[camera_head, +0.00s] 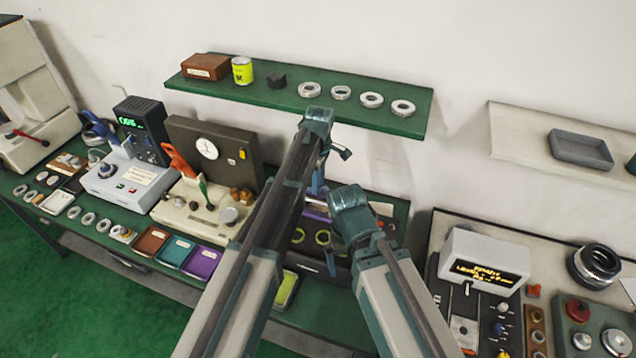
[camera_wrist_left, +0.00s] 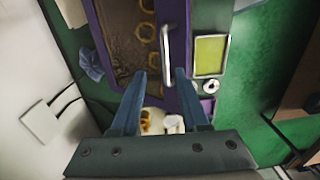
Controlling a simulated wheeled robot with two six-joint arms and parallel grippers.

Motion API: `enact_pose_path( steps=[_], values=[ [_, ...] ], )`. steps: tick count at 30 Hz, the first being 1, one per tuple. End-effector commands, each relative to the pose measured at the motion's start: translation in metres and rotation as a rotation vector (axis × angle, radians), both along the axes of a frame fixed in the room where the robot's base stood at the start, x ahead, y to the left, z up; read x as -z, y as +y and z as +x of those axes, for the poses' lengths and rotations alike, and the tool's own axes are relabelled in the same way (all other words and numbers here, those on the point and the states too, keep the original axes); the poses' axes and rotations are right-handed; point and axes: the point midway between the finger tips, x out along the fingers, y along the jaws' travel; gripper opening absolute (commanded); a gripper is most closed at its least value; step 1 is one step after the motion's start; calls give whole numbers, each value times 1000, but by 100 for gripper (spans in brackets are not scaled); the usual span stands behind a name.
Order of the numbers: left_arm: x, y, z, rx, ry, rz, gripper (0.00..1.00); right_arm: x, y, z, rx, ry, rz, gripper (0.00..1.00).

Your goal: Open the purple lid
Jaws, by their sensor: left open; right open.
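A purple-edged box (camera_wrist_left: 97,35) fills the upper middle of the left wrist view, with gold rings on its brown inside. A silver bar handle (camera_wrist_left: 167,52) runs along its right part. I cannot tell which part is the lid. My left gripper (camera_wrist_left: 162,76) is open and empty, its fingertips on either side of the handle's near end; contact cannot be told. In the head view, the box (camera_head: 312,264) is partly hidden by both arms. My left gripper (camera_head: 330,168) is above its back side. My right gripper (camera_head: 352,215) is over its right side, fingers mostly hidden.
A green shelf (camera_head: 240,95) with several rings is on the wall behind my left gripper. Brown, teal and purple trays (camera_head: 202,264) lie left of my arms. A grey device (camera_head: 485,262) stands at right. A lime tray (camera_head: 286,290) is in front of the box.

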Motion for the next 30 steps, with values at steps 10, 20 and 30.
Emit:
enact_pose_path(
  steps=[10, 20, 30],
  values=[
    [-19, -1, 1, 0, -1, 0, 45, -19, 0, 0, 13, 0, 1, 100],
    [-18, 18, -23, 106, -8, -7, 7, -18, 0, 0, 13, 0, 0, 100],
    [15, 87, -150, 819, -49, -18, 0, 15, 0, 0, 9, -1, 1, 100]
  ],
)
